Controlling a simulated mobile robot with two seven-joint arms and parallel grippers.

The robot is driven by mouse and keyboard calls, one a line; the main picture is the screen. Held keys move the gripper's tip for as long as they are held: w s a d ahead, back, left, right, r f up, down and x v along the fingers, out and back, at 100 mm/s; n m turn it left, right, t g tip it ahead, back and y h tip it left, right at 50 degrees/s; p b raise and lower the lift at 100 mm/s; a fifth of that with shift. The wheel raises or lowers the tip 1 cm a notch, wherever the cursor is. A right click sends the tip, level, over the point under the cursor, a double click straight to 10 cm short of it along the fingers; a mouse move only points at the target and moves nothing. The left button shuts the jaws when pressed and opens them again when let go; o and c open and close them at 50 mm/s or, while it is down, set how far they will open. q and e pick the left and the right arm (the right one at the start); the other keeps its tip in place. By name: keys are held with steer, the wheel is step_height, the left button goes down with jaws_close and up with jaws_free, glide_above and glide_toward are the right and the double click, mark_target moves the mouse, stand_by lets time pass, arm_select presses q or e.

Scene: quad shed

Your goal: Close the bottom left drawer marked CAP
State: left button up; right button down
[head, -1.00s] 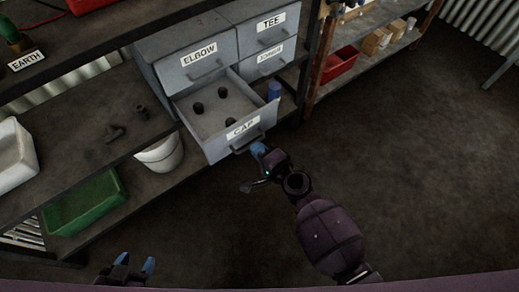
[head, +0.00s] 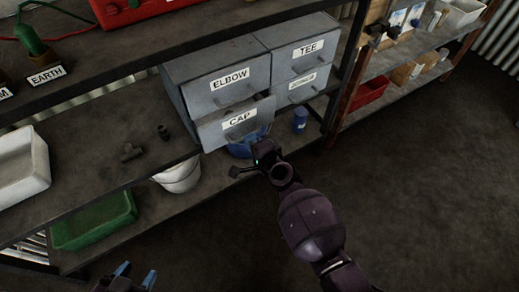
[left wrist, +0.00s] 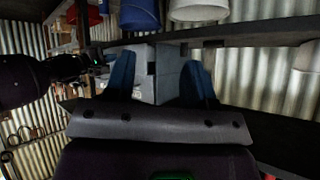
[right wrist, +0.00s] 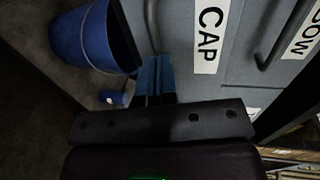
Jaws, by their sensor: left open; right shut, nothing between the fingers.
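The drawer marked CAP (head: 222,130) is at the bottom left of the grey cabinet (head: 188,90). Its front stands slightly forward of the cabinet, with a narrow dark gap along its top at the right. My right gripper (head: 252,146) is low in front of this drawer. In the right wrist view, my right gripper (right wrist: 157,65) is shut and empty, with its blue fingertips at the CAP front (right wrist: 180,45) near the handle; whether they touch cannot be told. My left gripper (head: 136,272) is open and empty at the bottom left of the head view, away from the cabinet.
A blue bucket (right wrist: 85,40) is beside my right fingers, below the drawer. A blue can (head: 300,121) and a white bucket (head: 178,178) stand on the lower shelf. A green tray (head: 95,222) is at the left. The floor at the right is clear.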

mark_target(241, 127)
steer(key=x, duration=0.3)
steer(key=shift+w+a+r+b, duration=0.2)
steer(key=shift+w+r+b, duration=0.05)
steer(key=shift+w+b, duration=0.05)
steer(key=shift+w+r, duration=0.1)
steer(key=shift+r, duration=0.1)
arm_select(q)
steer(key=shift+d+r, duration=0.1)
arm_select(e)
steer(key=shift+r, duration=0.1)
steer(key=shift+w+r, duration=0.1)
steer(key=shift+r, duration=0.05)
